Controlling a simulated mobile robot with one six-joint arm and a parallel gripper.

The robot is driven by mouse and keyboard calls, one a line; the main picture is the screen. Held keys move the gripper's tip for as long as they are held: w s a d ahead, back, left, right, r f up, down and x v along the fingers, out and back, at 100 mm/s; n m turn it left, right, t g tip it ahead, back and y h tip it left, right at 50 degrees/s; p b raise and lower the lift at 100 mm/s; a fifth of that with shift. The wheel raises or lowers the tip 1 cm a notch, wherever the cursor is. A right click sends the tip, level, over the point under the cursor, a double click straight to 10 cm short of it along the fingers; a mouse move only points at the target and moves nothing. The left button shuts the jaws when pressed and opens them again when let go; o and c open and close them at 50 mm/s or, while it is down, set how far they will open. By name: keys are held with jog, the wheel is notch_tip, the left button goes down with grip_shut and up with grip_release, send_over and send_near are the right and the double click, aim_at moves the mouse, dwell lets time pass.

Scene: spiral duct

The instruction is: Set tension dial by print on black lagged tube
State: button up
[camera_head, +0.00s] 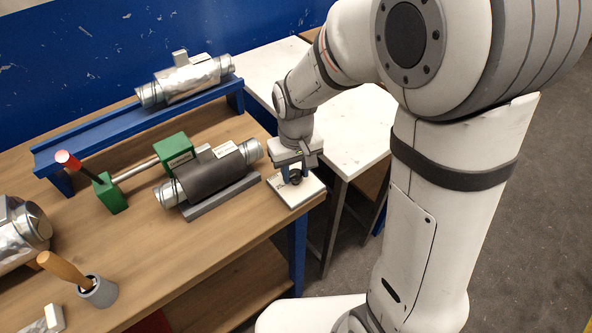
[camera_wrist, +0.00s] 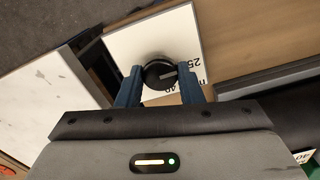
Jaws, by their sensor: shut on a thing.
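The tension dial is a round black knob (camera_wrist: 158,75) with a pale pointer mark, on a white plate (camera_wrist: 186,30). Part of the plate's print, including "25", shows right of the knob in the wrist view; my fingers hide other print. My gripper (camera_head: 294,176) points down at the table's right corner. Its two blue fingers (camera_wrist: 159,80) are shut on the knob from both sides. The black lagged tube (camera_head: 208,178) lies on a grey base left of the plate. White tags stand on its top, one with print too small to read in the head view.
A green clamp with a rod (camera_head: 135,168) stands behind and left of the tube. A foil-wrapped tube (camera_head: 195,80) rests on a blue rack (camera_head: 100,138). A grey cup (camera_head: 98,292) holds a wooden-handled tool. A white table (camera_head: 350,125) stands beyond the dial.

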jog(key=m, duration=0.4)
jog(key=shift+m+b, duration=0.3)
jog(key=shift+b, duration=0.05)
jog(key=m, duration=0.4)
jog(key=shift+m+b, duration=0.3)
jog(key=m, duration=0.4)
jog(key=shift+r+m+b, duration=0.1)
jog(key=shift+m+b, duration=0.3)
jog(key=shift+m, duration=1.9)
jog(key=shift+w, duration=0.1)
jog(key=o, duration=1)
jog(key=shift+c, duration=0.2)
